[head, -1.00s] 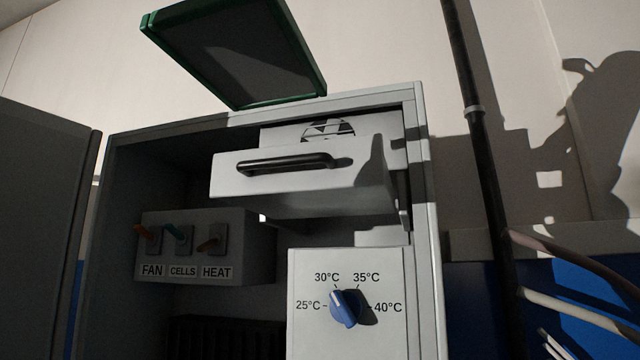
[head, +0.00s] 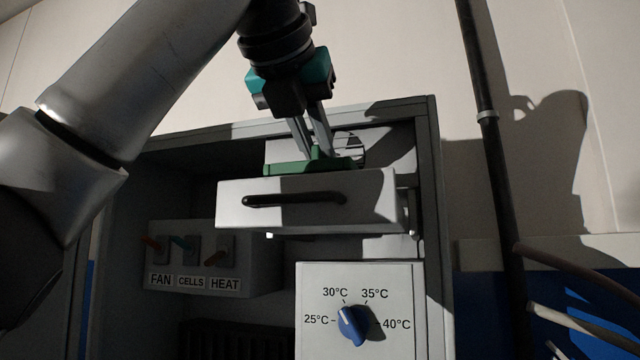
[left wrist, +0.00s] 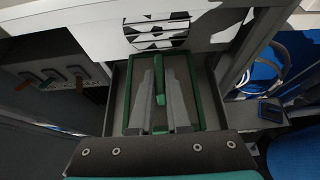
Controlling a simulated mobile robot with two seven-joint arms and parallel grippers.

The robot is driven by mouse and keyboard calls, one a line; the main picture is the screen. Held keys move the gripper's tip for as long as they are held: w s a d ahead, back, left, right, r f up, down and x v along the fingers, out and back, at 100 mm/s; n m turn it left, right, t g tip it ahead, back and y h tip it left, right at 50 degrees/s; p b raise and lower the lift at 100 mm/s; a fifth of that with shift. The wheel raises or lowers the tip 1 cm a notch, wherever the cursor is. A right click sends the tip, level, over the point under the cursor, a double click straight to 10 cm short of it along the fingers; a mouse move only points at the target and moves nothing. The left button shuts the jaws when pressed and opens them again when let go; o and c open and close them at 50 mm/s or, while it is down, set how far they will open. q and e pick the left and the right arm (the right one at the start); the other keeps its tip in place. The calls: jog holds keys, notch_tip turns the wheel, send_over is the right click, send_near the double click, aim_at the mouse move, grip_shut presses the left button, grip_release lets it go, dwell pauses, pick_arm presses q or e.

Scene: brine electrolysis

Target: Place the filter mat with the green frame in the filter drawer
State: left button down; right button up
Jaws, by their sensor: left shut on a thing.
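The filter mat with the green frame (head: 285,168) lies roughly level at the open filter drawer (head: 300,216); its green edge shows just above the drawer front. In the left wrist view the green frame (left wrist: 193,95) sits within the drawer's outline (left wrist: 209,90). Whether it rests on the drawer floor I cannot tell. My left gripper (head: 317,153) comes from above and is shut on the green grip tab of the mat, between the fingers in the left wrist view (left wrist: 159,100). My right gripper is in neither view.
The drawer is pulled out of a grey cabinet (head: 432,200), with a vent (head: 350,148) behind it. Below are a switch box (head: 190,258) and a panel with a blue temperature knob (head: 353,326). A dark pipe (head: 487,130) runs up the wall at right.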

aim_at(316, 181)
pick_arm(q)
jog(key=shift+f, duration=2.2)
jog(key=shift+w+f, duration=0.3)
jog(key=shift+w, duration=0.1)
jog(key=shift+d, duration=0.1)
jog(key=shift+f, duration=0.15)
jog(key=c, duration=0.9)
grip_release()
